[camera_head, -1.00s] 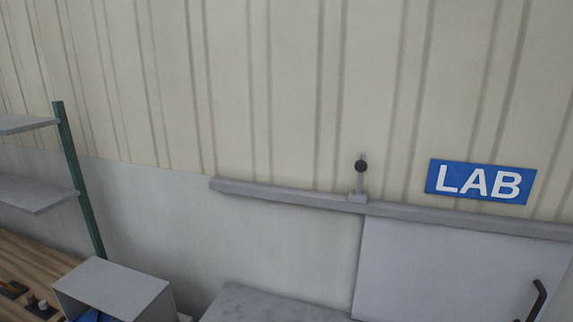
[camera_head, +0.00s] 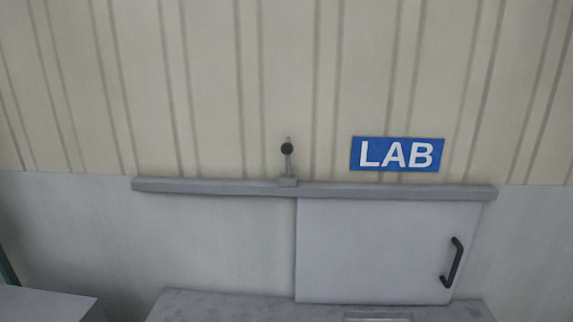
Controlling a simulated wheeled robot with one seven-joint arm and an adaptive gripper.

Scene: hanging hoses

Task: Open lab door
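The lab door (camera_head: 375,250) is a pale grey panel under a long grey rail (camera_head: 220,188) on the wall. A black handle (camera_head: 452,263) is on the door near its right edge. A blue sign (camera_head: 397,154) reading LAB is on the wall above the rail. A small lever with a black ball knob (camera_head: 287,149) stands upright on the rail near the door's upper left corner. My gripper is not in view.
A grey surface (camera_head: 230,308) lies below the door along the bottom of the view. A grey box-like top (camera_head: 45,304) is at the lower left. Bare wall lies left of the door.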

